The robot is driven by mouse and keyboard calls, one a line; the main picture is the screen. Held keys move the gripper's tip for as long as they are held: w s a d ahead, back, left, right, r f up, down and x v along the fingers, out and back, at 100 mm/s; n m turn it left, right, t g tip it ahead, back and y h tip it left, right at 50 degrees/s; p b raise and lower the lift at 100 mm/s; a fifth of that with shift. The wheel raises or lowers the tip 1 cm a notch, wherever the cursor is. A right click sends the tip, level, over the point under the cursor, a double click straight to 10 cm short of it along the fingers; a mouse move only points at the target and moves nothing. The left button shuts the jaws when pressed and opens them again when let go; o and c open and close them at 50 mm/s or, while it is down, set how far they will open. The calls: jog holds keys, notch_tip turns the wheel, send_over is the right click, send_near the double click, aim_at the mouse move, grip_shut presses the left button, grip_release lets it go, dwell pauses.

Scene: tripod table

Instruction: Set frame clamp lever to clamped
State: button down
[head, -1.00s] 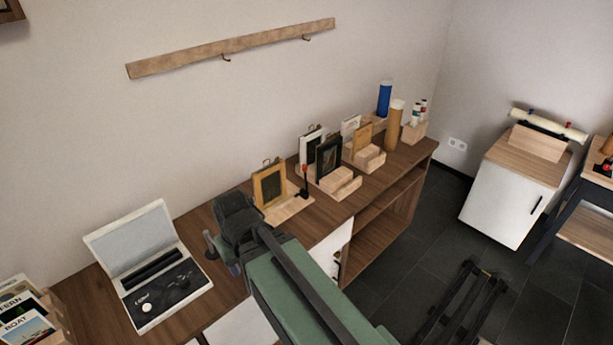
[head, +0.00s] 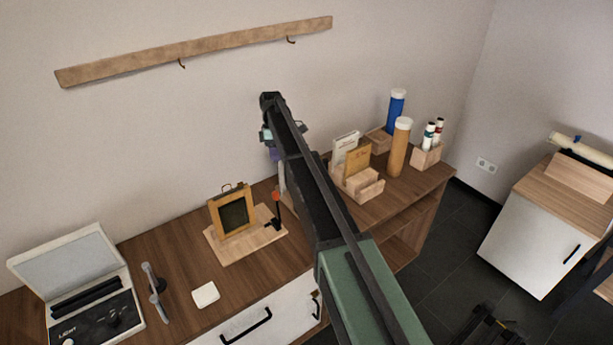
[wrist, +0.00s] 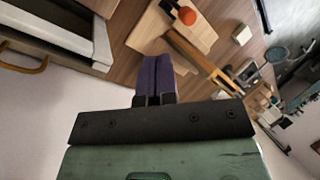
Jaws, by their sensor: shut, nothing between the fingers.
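The frame clamp's light wooden base (head: 222,254) lies on the brown worktop, with a gold-edged picture frame (head: 216,222) upright on it. At its right end a black lever (head: 277,210) with an orange-red knob (head: 276,196) stands about upright. The wrist view shows the base (wrist: 200,34) and the knob (wrist: 187,15) beyond my fingertips; the lever's shaft is hard to make out there. My gripper (head: 274,150) is up and right of the clamp in the head view, apart from the lever. Its purple fingers (wrist: 158,72) are shut and empty.
A wooden card holder (head: 361,187) and tubes (head: 399,150) stand right. My arm hides the worktop between.

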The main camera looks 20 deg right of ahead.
jog(key=s+a+f+n+b, duration=0.1)
jog(key=s+a+f+b, duration=0.1)
jog(key=s+f+b, duration=0.3)
notch_tip(320, 180, down, 4)
jog(key=b, duration=0.4)
jog(key=shift+a+r, duration=0.1)
dwell(0.4)
